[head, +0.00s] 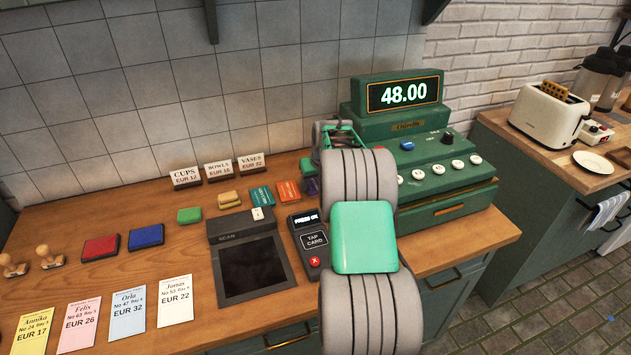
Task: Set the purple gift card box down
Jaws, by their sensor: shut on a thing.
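The purple gift card box (312,187) shows only in part at the left edge of my arm, just right of the orange gift card box (288,191). My gripper (318,165) is at the far end of my arm, in front of the cash register's left side. It is shut on the purple box. Its fingertips are mostly hidden by my arm, and I cannot tell whether the box touches the counter.
A teal gift card box (262,196) stands left of the orange one. The card reader (309,240) and scanner (248,262) lie in front. The green cash register (435,180) is close on the right. Price signs (219,170) stand along the wall.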

